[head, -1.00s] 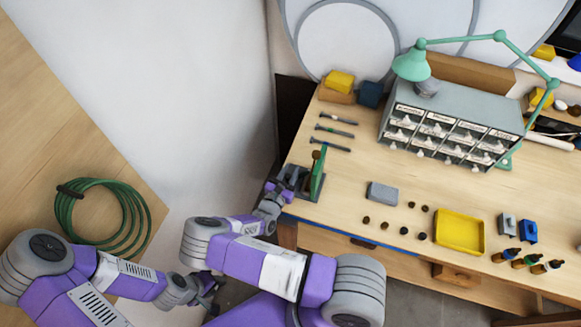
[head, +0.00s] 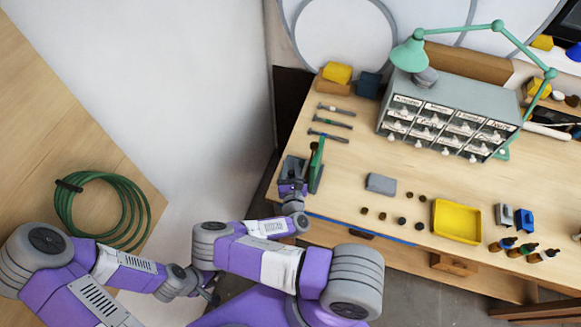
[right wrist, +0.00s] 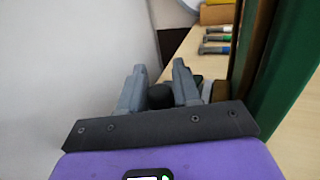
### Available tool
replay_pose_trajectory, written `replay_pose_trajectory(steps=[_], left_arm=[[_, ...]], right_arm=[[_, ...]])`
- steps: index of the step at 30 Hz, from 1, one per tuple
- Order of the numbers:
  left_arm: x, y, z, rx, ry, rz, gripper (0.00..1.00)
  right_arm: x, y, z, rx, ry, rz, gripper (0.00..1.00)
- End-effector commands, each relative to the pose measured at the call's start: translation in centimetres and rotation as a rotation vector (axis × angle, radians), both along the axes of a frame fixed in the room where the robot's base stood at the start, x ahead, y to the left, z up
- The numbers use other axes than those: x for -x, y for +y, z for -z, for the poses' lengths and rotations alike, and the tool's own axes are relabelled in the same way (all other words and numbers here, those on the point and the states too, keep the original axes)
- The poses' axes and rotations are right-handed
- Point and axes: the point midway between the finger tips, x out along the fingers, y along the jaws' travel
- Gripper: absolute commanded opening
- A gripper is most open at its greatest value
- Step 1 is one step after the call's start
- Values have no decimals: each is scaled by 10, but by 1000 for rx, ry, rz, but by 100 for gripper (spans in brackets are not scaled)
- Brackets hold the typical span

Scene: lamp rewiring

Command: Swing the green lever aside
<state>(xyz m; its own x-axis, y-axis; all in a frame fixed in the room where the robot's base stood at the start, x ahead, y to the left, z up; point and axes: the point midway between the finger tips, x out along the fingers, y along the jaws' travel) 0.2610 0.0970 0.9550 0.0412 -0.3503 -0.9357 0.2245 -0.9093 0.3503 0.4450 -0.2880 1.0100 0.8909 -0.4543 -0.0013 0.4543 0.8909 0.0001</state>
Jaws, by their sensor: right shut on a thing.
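The green lever (head: 318,165) stands at the left front corner of the workbench, on a dark grey base that is partly hidden. In the right wrist view a tall green part (right wrist: 287,75) rises close on the right of my fingers. My right gripper (head: 293,172) is at the lever's left side, low by its base. In the right wrist view its two fingers (right wrist: 160,88) are shut on a dark round knob (right wrist: 160,97). I cannot tell how the knob joins the lever. My left gripper (head: 211,292) hangs low, away from the bench, its fingers too small to judge.
Several tools (head: 332,122) lie behind the lever. A grey block (head: 381,184), small dark pieces and a yellow tray (head: 457,222) lie to its right. A drawer cabinet (head: 450,115) with a green lamp (head: 408,55) stands farther back. A green hose coil (head: 100,213) is at the left.

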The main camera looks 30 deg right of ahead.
Motion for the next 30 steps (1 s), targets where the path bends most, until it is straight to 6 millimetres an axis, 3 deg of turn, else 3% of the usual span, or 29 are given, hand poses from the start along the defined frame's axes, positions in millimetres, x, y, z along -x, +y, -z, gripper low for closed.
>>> replay_pose_trajectory(steps=[9,10,13,23,30], left_arm=[[0,0,0,0,0,0,38],[0,0,0,0,0,0,38],[0,0,0,0,0,0,38],[0,0,0,0,0,0,38],[0,0,5,0,0,0,38]], right_arm=[[0,0,-1,2,-4,-1,2],[0,0,-1,2,-4,-1,37],[0,0,-1,1,-3,-1,52],[2,1,0,0,-1,0,53],[33,17,1,1,0,0,53]])
